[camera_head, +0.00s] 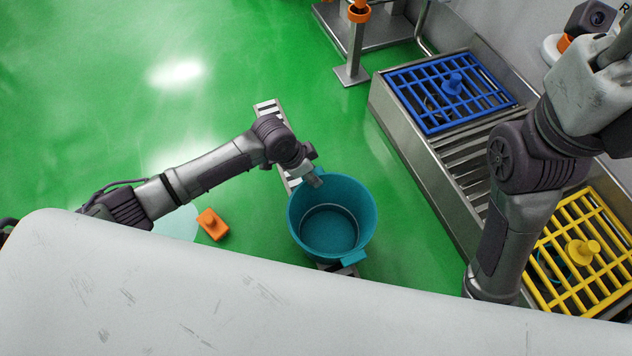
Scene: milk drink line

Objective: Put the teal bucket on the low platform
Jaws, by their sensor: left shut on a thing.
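The teal bucket (365,222) is upright and open at the top, in the middle of the head view. I see into it and it looks empty. My left gripper (315,181) is shut on the bucket's upper rim at the far left side. I cannot tell whether the bucket's base touches anything below. A long steel unit with a slatted top (462,160) stands low on the right, apart from the bucket; it may be the low platform.
A narrow slatted metal strip (268,108) runs under the bucket. A blue grid (428,98) and a yellow grid (566,254) lie on the steel unit. An orange block (213,224) is on the floor by a pale disc (180,224). Green floor is clear at upper left.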

